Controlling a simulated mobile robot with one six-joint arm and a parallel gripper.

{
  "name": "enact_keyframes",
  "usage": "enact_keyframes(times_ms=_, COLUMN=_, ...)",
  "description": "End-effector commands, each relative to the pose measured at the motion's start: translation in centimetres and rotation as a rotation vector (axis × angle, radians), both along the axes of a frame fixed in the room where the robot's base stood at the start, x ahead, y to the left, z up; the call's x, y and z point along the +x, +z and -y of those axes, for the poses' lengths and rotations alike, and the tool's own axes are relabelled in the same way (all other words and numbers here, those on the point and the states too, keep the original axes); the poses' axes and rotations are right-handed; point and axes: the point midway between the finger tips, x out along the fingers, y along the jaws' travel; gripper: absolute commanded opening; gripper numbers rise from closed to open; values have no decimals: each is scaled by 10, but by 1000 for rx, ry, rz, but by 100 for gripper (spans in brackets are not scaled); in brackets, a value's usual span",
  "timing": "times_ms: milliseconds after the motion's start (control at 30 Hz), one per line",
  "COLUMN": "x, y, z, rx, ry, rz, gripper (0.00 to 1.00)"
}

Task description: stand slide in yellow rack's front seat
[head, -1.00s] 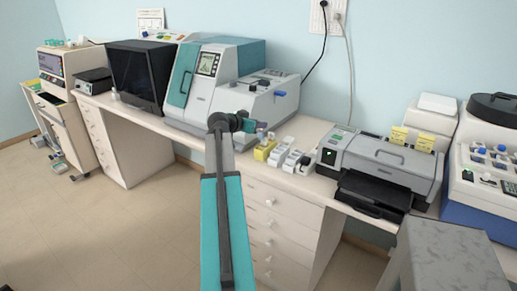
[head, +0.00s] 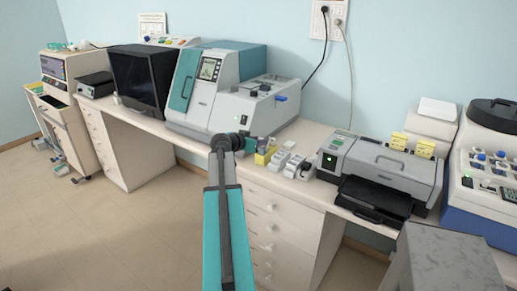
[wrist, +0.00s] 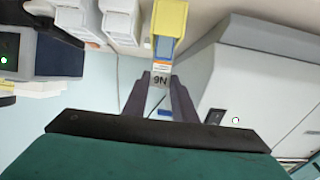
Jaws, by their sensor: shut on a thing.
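My gripper (wrist: 160,92) is shut on a slide (wrist: 160,79), with its two dark fingers on either side of it. The slide has a pale label with an orange band and reads "N6", upside down in the wrist view. The yellow rack (wrist: 171,14) is just beyond the slide in the wrist view. In the head view, the yellow rack (head: 263,158) stands near the bench's front edge, and my gripper (head: 259,146) is close above it. Whether the slide touches the rack or is in a seat, I cannot tell. Its far end is not clear.
Pale grey racks (head: 280,161) stand right of the yellow rack. A large teal and grey machine (head: 250,108) rises behind it. A grey printer-like device (head: 385,165) with a black tray is farther right. Bare bench top (head: 312,135) shows behind the racks.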

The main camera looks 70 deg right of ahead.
Motion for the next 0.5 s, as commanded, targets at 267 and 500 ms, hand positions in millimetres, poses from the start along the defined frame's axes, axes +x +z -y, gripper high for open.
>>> enact_keyframes(times_ms=267, x=0, y=-24, z=0, rx=2, ry=-1, rz=-1, gripper=2)
enact_keyframes(times_ms=500, x=0, y=-33, z=0, rx=-1, ry=0, rz=-1, gripper=2)
